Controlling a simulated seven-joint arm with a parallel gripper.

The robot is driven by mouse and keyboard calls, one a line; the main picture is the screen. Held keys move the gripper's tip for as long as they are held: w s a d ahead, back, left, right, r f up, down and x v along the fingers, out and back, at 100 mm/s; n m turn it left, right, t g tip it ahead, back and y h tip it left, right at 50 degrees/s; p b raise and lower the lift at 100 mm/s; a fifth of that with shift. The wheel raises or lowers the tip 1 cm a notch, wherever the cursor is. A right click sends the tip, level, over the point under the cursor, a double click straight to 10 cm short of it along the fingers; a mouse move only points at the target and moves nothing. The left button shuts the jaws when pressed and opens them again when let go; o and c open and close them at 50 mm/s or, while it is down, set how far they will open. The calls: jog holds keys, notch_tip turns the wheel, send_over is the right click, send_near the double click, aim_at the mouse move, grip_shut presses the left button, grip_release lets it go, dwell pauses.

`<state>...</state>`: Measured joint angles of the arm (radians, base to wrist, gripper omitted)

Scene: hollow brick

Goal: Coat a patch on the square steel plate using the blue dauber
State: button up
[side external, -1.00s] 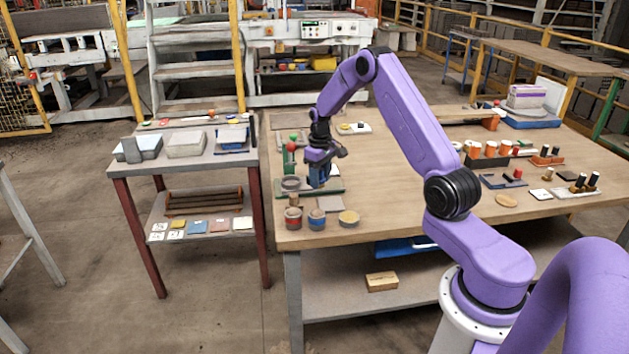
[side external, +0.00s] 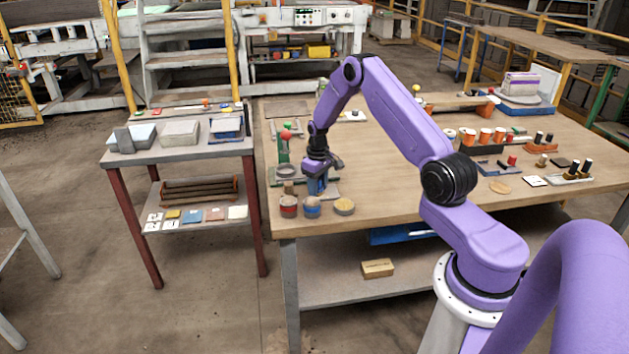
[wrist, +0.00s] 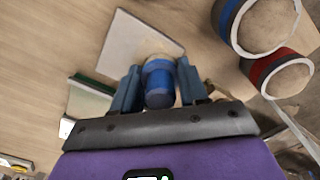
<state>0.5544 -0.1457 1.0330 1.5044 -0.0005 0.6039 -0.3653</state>
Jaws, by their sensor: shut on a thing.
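My gripper (side external: 318,186) is shut on the blue dauber (wrist: 159,84), which stands between the blue fingers in the wrist view. The square steel plate (wrist: 134,42) is a pale grey square lying on the table, just beyond and partly behind the dauber. The dauber's lower end overlaps the plate's near part in that view; I cannot tell whether it touches. In the side view my gripper is low over the plate and hides much of it.
A green-based stand (side external: 284,152) is behind my gripper. The table's middle is clear.

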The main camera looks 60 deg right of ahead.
aim_at(337, 189)
jog(key=shift+s+d, duration=2.35)
jog(key=shift+w+a, duration=2.75)
jog(key=shift+a, duration=0.05)
jog(key=shift+w+d, duration=0.5)
jog(key=shift+d, duration=0.05)
jog(key=shift+s+d, duration=2.7)
jog(key=shift+s, duration=0.1)
jog(key=shift+w+a, duration=2.8)
jog(key=shift+a, duration=0.05)
jog(key=shift+s+d+r, duration=0.1)
jog(key=shift+r, duration=3.95)
